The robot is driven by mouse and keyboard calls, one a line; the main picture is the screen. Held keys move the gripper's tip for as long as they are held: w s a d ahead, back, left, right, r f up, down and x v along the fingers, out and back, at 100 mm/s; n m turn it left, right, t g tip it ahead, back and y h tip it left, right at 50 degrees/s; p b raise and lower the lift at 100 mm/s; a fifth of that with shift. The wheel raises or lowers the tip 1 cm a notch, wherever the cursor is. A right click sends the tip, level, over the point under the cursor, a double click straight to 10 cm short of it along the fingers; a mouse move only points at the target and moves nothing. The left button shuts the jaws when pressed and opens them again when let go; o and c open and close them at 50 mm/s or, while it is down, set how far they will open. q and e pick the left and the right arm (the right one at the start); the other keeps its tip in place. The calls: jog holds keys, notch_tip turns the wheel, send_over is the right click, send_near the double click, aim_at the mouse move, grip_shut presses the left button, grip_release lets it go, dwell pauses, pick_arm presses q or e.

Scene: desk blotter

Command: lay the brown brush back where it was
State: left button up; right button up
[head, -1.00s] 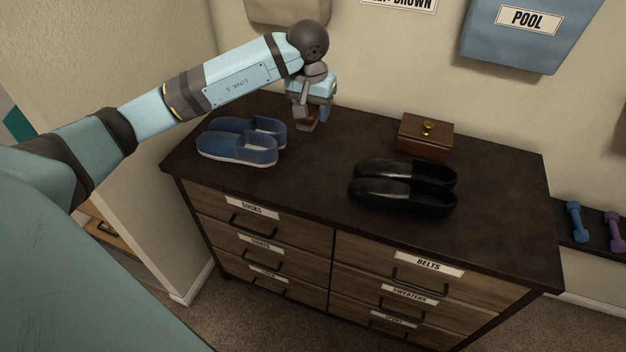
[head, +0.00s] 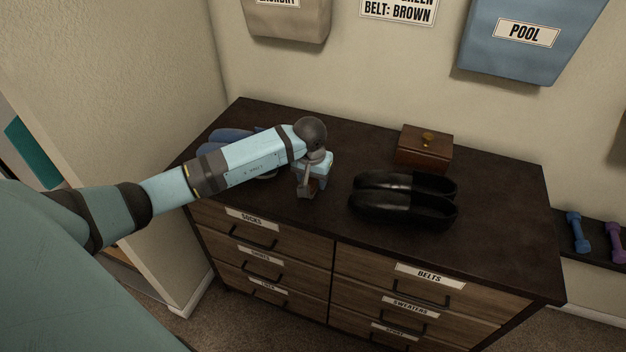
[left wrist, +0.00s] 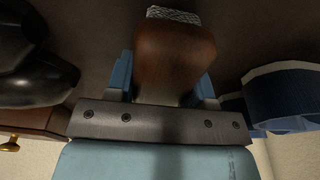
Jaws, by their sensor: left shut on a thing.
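My left gripper (head: 314,180) is shut on the brown brush (head: 307,190) and holds it over the dresser top, between the blue shoes (head: 228,136) and the black shoes (head: 402,208). In the left wrist view the brush's brown wooden back (left wrist: 175,52) sits between the two blue fingers (left wrist: 165,82), with pale bristles showing at its far end. I cannot tell whether the brush touches the dresser top. My right gripper is not in view.
The dark dresser top (head: 480,225) is bare at the right and along the front. A small wooden box (head: 424,152) with a brass knob stands behind the black shoes. My left arm covers much of the blue shoes. A blue POOL bag (head: 535,40) hangs on the wall.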

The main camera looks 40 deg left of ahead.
pick_arm(q)
jog(key=shift+f, duration=0.4)
